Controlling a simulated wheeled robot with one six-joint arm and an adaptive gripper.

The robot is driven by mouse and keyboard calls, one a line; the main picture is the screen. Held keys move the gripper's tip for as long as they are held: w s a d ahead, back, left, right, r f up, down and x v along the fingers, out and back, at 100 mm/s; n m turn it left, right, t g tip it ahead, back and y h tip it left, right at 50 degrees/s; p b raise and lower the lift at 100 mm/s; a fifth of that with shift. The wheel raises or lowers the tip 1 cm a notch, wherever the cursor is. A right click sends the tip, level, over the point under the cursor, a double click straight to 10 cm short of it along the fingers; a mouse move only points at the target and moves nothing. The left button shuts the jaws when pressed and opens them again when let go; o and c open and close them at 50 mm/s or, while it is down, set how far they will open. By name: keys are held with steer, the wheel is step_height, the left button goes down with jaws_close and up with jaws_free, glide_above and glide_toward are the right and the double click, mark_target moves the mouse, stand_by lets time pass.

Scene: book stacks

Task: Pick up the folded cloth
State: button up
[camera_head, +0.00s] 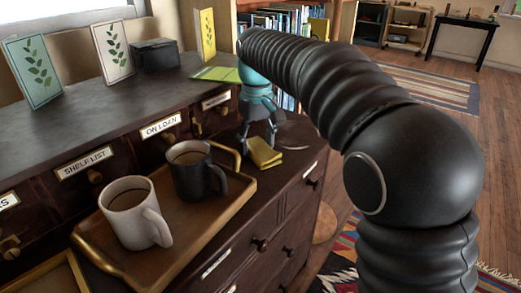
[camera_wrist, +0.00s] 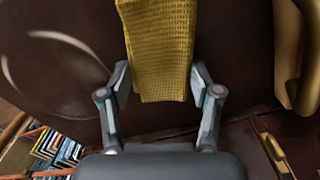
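The folded cloth (camera_head: 264,152) is mustard yellow and lies on the dark cabinet top, just right of the tray. In the wrist view the cloth (camera_wrist: 160,45) has a waffle weave and runs out of the top edge. My gripper (camera_head: 257,142) points down just behind the cloth in the head view. In the wrist view my gripper (camera_wrist: 161,78) is open, with one finger on each side of the cloth's near end. The fingertips look close to its edges; I cannot tell whether they touch it or how high they are above the top.
A brown tray (camera_head: 187,234) with brass handles holds a white mug (camera_head: 131,215) and a black mug (camera_head: 193,172) left of the cloth. A raised shelf of labelled drawers (camera_head: 105,157) stands behind. A green booklet (camera_head: 216,74) lies on it. The cabinet's front edge is close on the right.

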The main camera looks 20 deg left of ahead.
mark_target(260, 141)
steer(key=shift+r, duration=0.15)
steer(key=shift+c, duration=0.3)
steer(key=shift+r, duration=0.3)
steer(key=r, duration=0.2)
steer(key=r+p, duration=0.1)
steer(key=shift+d+r, duration=0.3)
steer(key=shift+r, duration=0.1)
steer(key=d+r, duration=0.6)
steer(key=d, duration=0.5)
steer(key=shift+r, duration=0.2)
steer(key=shift+w, duration=0.1)
